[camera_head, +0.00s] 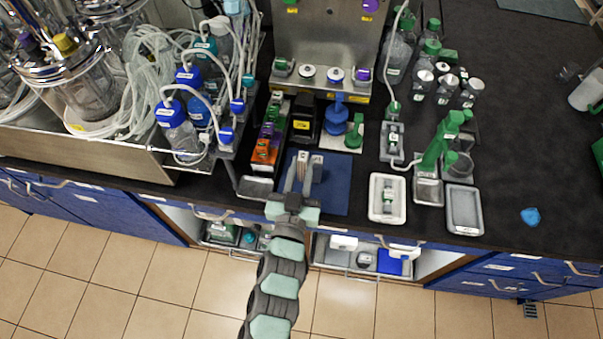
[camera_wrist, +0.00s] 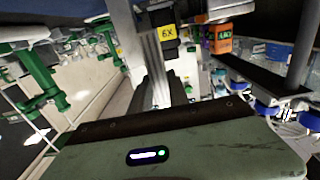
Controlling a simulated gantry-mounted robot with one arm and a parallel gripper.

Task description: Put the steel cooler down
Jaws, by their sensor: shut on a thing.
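My gripper (camera_head: 304,176) reaches over the blue mat (camera_head: 336,194) at the front of the black bench in the head view. It is shut on a slim, bright metal piece, which I take to be the steel cooler (camera_head: 302,166). In the wrist view, the steel cooler (camera_wrist: 152,52) rises between the dark fingers of my gripper (camera_wrist: 157,92). Its lower end is hidden by the fingers and palm. I cannot tell whether it touches the mat.
A black block with a yellow label (camera_head: 303,124) and a blue knobbed part (camera_head: 336,118) stand behind the mat. A rack of coloured parts (camera_head: 266,140) is to the left. A white tray (camera_head: 375,212) is to the right. The mat's right part is clear.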

